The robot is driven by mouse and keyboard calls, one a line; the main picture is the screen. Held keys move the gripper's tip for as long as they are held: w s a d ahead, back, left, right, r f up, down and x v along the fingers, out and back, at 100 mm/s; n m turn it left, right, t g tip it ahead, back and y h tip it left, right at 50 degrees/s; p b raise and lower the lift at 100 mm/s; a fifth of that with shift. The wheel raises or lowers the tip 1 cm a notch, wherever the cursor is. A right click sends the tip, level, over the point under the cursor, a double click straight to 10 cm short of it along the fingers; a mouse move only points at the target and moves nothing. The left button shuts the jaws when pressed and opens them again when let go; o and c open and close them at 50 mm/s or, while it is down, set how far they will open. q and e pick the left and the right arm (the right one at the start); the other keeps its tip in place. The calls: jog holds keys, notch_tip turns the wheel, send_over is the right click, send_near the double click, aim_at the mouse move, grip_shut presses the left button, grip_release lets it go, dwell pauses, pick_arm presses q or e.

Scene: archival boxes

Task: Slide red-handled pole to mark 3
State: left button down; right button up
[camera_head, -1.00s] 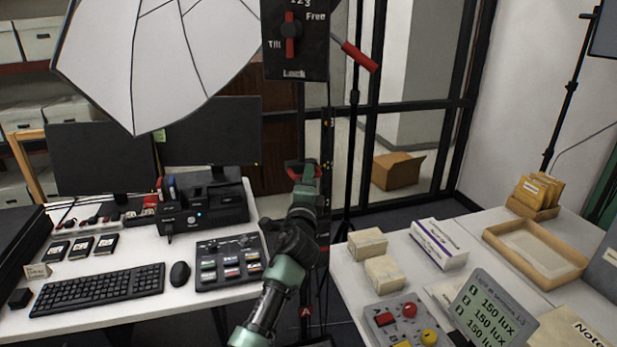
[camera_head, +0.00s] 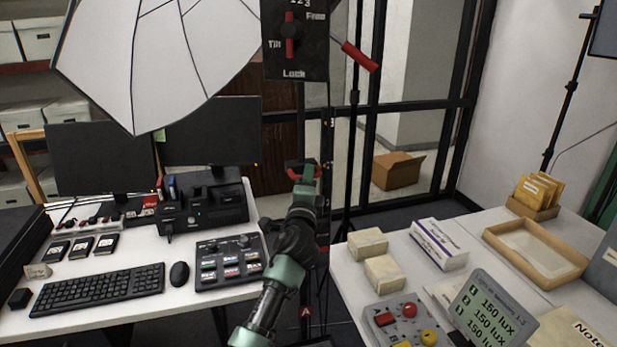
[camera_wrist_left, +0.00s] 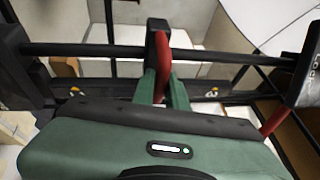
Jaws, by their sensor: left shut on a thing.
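The red handle (camera_head: 297,167) sits beside a dark upright pole (camera_head: 327,140) in the middle of the head view. In the left wrist view the red handle (camera_wrist_left: 163,60) stands between my green fingers. My left gripper (camera_head: 306,176) is shut on it; the fingers also show in the wrist view (camera_wrist_left: 163,88). Above is a black panel (camera_head: 309,50) marked 1 2 3, Free, Tilt and Lock, with a red pointer (camera_head: 290,35) standing about upright. I cannot read which mark the pole is at. My right gripper is out of view.
A white umbrella (camera_head: 150,60) hangs at upper left. A red-gripped lever (camera_head: 360,56) sticks out right of the panel. A left desk holds a keyboard (camera_head: 97,290) and control pad (camera_head: 230,262). A right table carries boxes (camera_head: 384,272) and a button panel (camera_head: 405,320).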

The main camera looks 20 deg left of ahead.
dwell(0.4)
pick_arm(q)
notch_tip(320, 180, up, 13)
jog(key=p, duration=1)
jog(key=c, duration=1.4)
grip_release()
jog(key=shift+c, duration=0.2)
jog(key=shift+f, duration=0.15)
jog(key=shift+s+f, duration=0.1)
jog(key=b+v, duration=0.1)
jog(key=v, duration=0.6)
jog(key=shift+s+b, duration=0.3)
jog(key=shift+b, duration=0.05)
